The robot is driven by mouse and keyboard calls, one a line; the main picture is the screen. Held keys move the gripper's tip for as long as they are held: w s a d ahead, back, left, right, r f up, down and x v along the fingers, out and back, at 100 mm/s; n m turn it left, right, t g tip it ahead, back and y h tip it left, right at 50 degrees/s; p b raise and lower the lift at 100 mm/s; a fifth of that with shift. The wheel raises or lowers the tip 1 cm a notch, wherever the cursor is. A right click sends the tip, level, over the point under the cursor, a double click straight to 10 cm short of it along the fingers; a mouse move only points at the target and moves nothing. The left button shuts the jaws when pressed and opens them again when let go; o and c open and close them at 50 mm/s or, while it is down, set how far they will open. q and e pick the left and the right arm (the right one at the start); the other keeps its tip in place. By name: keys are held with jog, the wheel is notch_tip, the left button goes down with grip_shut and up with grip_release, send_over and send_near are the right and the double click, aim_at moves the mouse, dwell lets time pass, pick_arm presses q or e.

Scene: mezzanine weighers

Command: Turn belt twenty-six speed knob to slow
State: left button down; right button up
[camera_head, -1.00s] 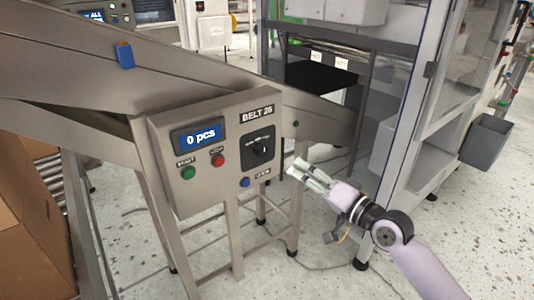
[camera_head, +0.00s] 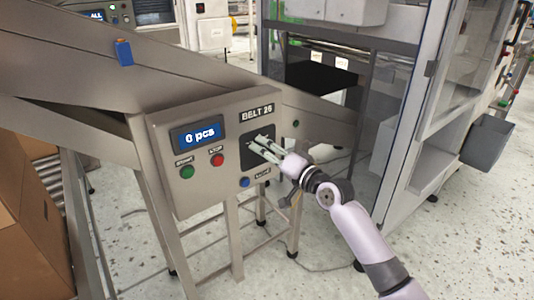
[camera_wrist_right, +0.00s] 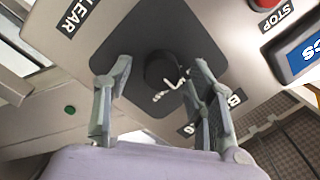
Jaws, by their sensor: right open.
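The belt 26 control box (camera_head: 202,111) is grey metal with a blue display reading 0 pcs. Its black speed knob (camera_wrist_right: 163,70) sits on a dark plate (camera_wrist_right: 150,25) in the right wrist view. In the head view my right gripper (camera_head: 262,144) covers the knob. In the wrist view the right gripper (camera_wrist_right: 160,85) is open, with one finger on each side of the knob. I cannot tell whether the fingers touch it. A white pointer mark shows on the knob's face. My left gripper is not in view.
A green start button (camera_head: 187,171), a red stop button (camera_head: 217,160) and a blue clear button (camera_head: 244,182) are on the same panel, close to the knob. A glass-sided machine frame (camera_head: 408,110) stands to the right. A cardboard box (camera_head: 30,215) is at the left.

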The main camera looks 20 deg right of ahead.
jog(key=shift+c, duration=0.5)
jog(key=c, duration=1)
jog(key=shift+c, duration=0.2)
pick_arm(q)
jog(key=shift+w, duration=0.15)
pick_arm(e)
jog(key=shift+n, duration=0.3)
pick_arm(q)
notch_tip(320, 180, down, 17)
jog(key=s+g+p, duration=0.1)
jog(key=p, duration=0.4)
pick_arm(e)
jog(key=shift+s+n+h, duration=0.1)
jog(key=shift+n+h, duration=0.2)
jog(key=shift+n, duration=3.9)
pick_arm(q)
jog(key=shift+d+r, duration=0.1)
